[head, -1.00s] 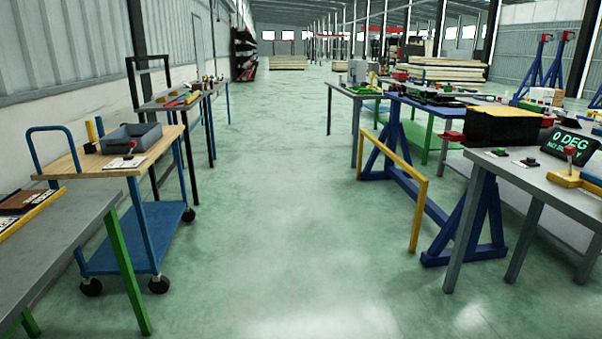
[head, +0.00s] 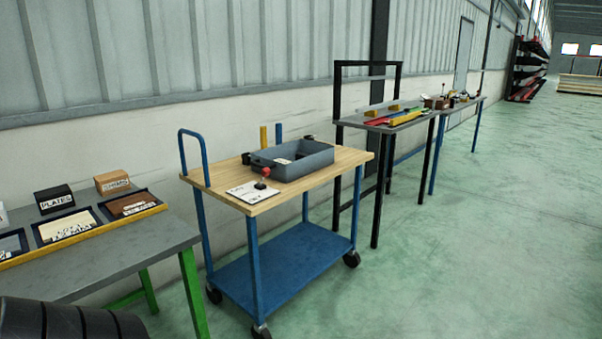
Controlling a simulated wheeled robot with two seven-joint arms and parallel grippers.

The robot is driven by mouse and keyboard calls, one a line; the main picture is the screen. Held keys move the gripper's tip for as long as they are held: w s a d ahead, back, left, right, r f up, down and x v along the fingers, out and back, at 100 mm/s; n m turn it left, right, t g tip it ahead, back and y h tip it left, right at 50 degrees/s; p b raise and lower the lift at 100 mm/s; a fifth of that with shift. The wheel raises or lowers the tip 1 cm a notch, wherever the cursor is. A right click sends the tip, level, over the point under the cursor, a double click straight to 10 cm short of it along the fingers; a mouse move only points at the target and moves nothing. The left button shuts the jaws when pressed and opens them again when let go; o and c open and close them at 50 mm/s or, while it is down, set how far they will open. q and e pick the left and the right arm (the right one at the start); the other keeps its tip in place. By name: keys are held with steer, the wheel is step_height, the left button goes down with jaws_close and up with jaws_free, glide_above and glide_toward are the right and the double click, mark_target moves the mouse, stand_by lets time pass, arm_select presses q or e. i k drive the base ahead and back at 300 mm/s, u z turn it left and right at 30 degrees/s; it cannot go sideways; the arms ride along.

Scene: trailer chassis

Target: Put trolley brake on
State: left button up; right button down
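The trolley (head: 262,200) stands in the middle of the head view, with a wooden top, blue legs, a blue lower shelf (head: 285,270) and black castors. On its top, near the front edge, lies a white card or plate (head: 252,193) with a small lever that has a red knob (head: 266,171). The lever looks roughly upright; its exact setting is too small to tell. A grey tray (head: 305,168) sits behind it. A dark ribbed part of my own body shows at the bottom left. Neither gripper is in view.
A grey bench (head: 110,262) with green legs stands at the left, holding labelled boxes and trays. A second bench (head: 400,124) with a black frame stands behind the trolley. A corrugated wall runs behind. The green floor (head: 460,240) to the right is clear.

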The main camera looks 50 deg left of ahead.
mark_target(265, 172)
steer(key=u, duration=1.05)
steer(key=i, duration=1.5)
steer(key=u, duration=1.3)
